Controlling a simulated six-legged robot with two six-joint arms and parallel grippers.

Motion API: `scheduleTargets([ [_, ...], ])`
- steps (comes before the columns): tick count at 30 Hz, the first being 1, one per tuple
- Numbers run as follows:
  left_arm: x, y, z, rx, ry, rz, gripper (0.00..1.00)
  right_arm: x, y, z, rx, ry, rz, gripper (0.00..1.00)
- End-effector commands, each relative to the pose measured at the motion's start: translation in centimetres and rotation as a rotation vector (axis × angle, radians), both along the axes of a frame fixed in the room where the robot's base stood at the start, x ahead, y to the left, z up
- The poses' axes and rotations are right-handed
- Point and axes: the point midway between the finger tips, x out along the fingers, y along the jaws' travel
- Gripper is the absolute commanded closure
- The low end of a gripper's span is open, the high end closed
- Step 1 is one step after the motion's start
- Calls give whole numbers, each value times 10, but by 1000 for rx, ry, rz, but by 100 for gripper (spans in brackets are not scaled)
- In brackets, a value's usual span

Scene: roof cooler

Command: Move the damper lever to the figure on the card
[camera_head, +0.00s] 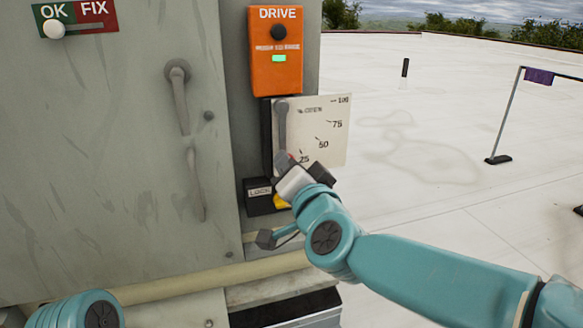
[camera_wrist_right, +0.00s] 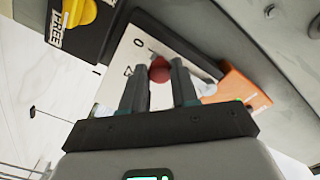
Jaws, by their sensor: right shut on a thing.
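The damper lever (camera_head: 282,132) is a grey bar hanging nearly straight down along the left side of a white scale plate (camera_head: 333,125). The plate is marked 25, 50, 75, 100 and OPEN. A 0 also shows on the plate in the wrist view (camera_wrist_right: 113,62). My right gripper (camera_head: 289,168) is at the lever's lower end. In the wrist view, my right gripper (camera_wrist_right: 160,82) has its fingers either side of the lever's red knob (camera_wrist_right: 160,69) and is shut on it. My left gripper is out of view; only part of my left arm shows.
Below the plate is a black box labelled LOCK (camera_head: 258,192) with a yellow knob (camera_head: 281,201); FREE is readable beside the yellow knob in the wrist view (camera_wrist_right: 82,12). An orange DRIVE box (camera_head: 276,70) with a green light sits above.

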Motion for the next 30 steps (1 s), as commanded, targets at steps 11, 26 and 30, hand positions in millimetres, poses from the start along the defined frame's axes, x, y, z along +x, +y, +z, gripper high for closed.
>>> scheduleTargets([
  [11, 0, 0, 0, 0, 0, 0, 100, 0, 1, 0, -1, 0, 2, 45],
  [26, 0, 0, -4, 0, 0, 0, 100, -80, -28, 1, 1, -2, 3, 45],
  [30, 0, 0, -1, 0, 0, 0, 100, -113, -39, 2, 1, -2, 3, 45],
])
